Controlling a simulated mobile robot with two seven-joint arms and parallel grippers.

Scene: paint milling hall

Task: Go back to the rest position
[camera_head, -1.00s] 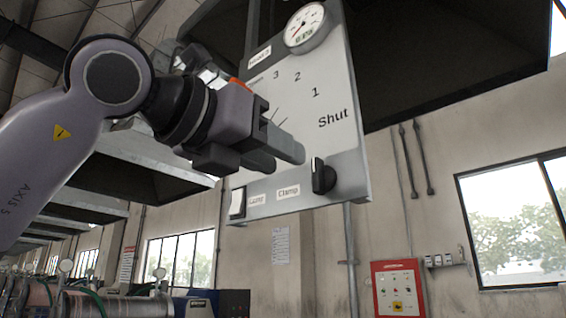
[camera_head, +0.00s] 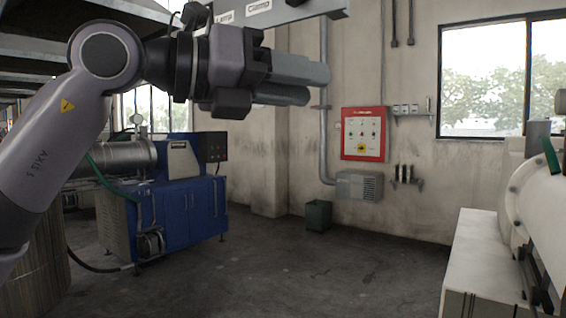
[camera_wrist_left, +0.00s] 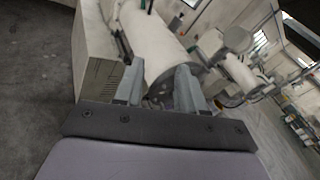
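My left gripper (camera_head: 305,84) is at the upper middle of the head view, on my arm that comes in from the left. In the left wrist view (camera_wrist_left: 160,88) its two grey fingers stand apart with nothing between them, so it is open and empty. The lower edge of a grey control panel (camera_head: 285,14) with a "Clamp" label shows just above the gripper in the head view. The rest of the panel is out of frame. My right gripper is in neither view.
A blue machine cabinet (camera_head: 190,210) stands at left. A red switch box (camera_head: 365,134) hangs on the far wall above a grey box (camera_head: 359,186) and a dark bin (camera_head: 318,215). A white machine (camera_head: 480,255) is at right. The middle floor (camera_head: 330,270) is clear.

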